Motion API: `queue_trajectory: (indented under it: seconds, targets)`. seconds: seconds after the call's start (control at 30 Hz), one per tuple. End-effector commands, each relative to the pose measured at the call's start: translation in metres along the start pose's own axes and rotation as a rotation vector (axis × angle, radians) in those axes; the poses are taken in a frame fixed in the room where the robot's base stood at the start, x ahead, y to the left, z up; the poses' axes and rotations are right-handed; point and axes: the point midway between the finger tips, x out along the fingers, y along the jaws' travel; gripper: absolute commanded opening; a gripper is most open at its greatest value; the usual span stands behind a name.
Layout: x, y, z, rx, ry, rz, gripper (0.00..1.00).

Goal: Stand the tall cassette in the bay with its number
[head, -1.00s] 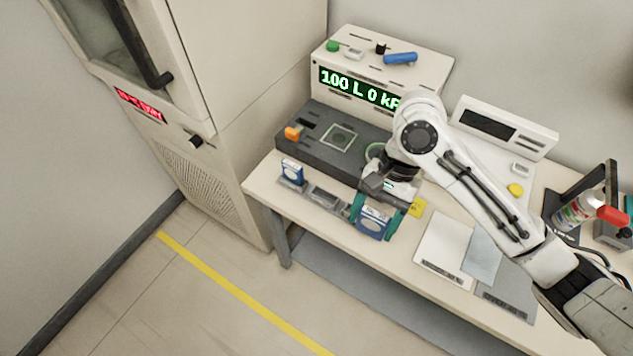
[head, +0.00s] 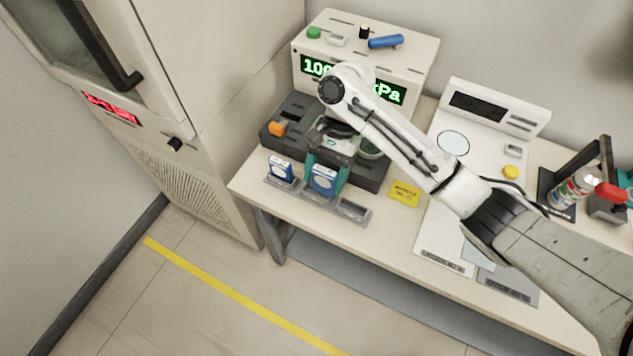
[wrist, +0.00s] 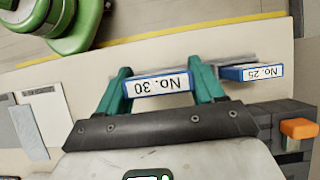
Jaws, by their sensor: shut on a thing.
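A tall blue-and-white cassette (head: 323,178) is upright between the teal fingers of my gripper (head: 326,175), which is shut on it. In the wrist view its spine label (wrist: 158,85) reads No. 30, upside down. The cassette is at the middle bay of the grey rack (head: 298,192) on the bench's front edge; I cannot tell whether its foot touches the bay floor. A similar cassette (head: 281,169), labelled No. 25 in the wrist view (wrist: 250,72), stands in the left bay. The right bay (head: 352,210) is empty. Bay numbers are not readable.
A dark grey instrument (head: 285,112) with an orange part (head: 277,129) lies behind the rack. A beige unit with a green display (head: 390,91) stands behind it. A yellow note (head: 404,194) lies right of the rack. Floor space in front is free.

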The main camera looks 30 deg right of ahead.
Motion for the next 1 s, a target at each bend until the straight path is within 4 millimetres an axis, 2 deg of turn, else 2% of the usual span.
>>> queue_trajectory:
  seconds: [0.13, 0.43, 0.63, 0.9, 0.93, 1.0]
  targets:
    - [0.013, -0.015, -0.017, 0.002, 0.002, 0.003, 0.31]
    - [0.026, -0.028, -0.031, -0.001, 0.001, 0.001, 0.31]
    - [0.048, -0.028, -0.043, 0.000, 0.000, 0.001, 0.31]
    - [0.052, -0.028, -0.045, 0.000, 0.000, 0.000, 0.31]
    - [0.053, -0.028, -0.045, 0.000, 0.000, 0.000, 0.70]
    - [0.053, -0.028, -0.045, 0.000, 0.000, 0.000, 0.77]
